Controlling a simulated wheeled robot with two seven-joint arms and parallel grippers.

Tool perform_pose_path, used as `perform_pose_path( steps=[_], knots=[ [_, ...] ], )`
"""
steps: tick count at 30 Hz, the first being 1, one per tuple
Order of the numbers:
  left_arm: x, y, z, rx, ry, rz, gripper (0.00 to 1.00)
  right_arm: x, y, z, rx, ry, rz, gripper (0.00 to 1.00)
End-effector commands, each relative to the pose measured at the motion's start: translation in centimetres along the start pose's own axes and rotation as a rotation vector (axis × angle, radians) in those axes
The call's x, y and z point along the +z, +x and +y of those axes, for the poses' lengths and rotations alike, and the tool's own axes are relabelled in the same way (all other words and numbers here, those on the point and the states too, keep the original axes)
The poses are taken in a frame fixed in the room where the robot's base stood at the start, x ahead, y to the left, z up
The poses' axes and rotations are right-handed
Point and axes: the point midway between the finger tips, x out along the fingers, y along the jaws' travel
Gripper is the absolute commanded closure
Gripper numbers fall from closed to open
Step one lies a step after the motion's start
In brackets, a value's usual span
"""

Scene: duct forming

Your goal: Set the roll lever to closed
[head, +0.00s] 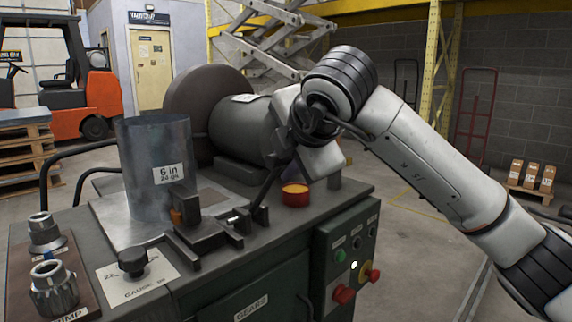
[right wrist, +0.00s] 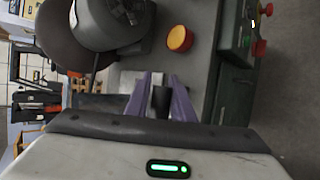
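The roll lever (head: 264,195) is a thin black bar rising at a slant from the dark clamp block on the machine top in the head view. My right arm reaches in from the right, and its hand is above and behind the lever, with the fingertips mostly hidden there. In the right wrist view the two purple fingers of my right gripper (right wrist: 161,88) are apart, with a dark bar (right wrist: 161,101), apparently the lever, between them. I cannot tell whether they touch it. My left gripper is not in view.
A sheet-metal cylinder (head: 156,165) stands left of the lever. A red-and-yellow button (head: 295,195) is just right of it, and a motor (head: 240,128) is behind. The control panel (head: 347,255) with knobs is on the front right. Open floor lies to the right.

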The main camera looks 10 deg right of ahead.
Motion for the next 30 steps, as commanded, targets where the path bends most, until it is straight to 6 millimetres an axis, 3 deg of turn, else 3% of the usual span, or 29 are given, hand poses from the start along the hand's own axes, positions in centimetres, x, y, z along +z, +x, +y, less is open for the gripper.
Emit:
perform_pose_path(
  steps=[3, 14, 30],
  knots=[
    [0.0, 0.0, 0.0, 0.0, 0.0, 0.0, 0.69, 0.0, -0.3, 0.4, 0.009, 0.0, 0.0, 0.63],
    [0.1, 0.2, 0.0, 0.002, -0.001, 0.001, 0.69, 0.0, -0.5, 0.1, 0.008, 0.0, 0.0, 0.63],
    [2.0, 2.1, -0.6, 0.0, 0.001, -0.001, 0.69, -0.3, -3.6, -1.9, 0.005, 0.0, 0.001, 0.63]
  ],
)
